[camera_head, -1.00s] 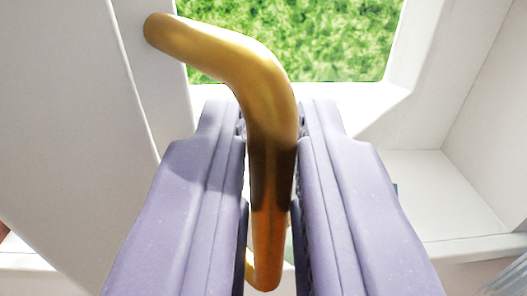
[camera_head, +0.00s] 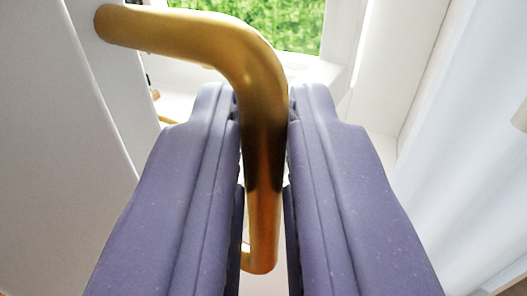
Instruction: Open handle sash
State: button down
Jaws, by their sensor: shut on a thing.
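The gold bar handle (camera_head: 215,38) is fixed to the edge of a white sash (camera_head: 50,160) on the left. It bends and runs down through the middle of the view. My gripper (camera_head: 264,115) has its two purple fingers on either side of the handle's grip and is shut on it. The lower end of the handle shows between the fingers. The fingers hide parts of the sash edge and the opening behind.
Green foliage (camera_head: 275,22) shows through the opening at the top. A white frame (camera_head: 400,60) stands to the right of it. A pale, curtain-like surface (camera_head: 460,170) fills the right side. Small gold hardware (camera_head: 165,120) shows beyond the sash edge.

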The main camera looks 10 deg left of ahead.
jog(key=shift+s+d+r+n+y+p, duration=0.1)
jog(key=shift+d+r+n+y+p, duration=0.15)
jog(key=shift+d+p, duration=0.2)
jog(key=shift+d+r+n+y+p, duration=0.15)
jog(key=shift+d+y+p, duration=0.2)
jog(key=shift+d, duration=0.2)
jog(key=shift+r, duration=0.1)
jog(key=c, duration=1.4)
grip_release()
jog(key=shift+o, duration=0.6)
jog(key=shift+w+a+f, duration=0.1)
jog(key=shift+w+f, duration=0.2)
jog(key=shift+w, duration=0.1)
jog(key=v, duration=0.8)
jog(key=shift+p, duration=0.4)
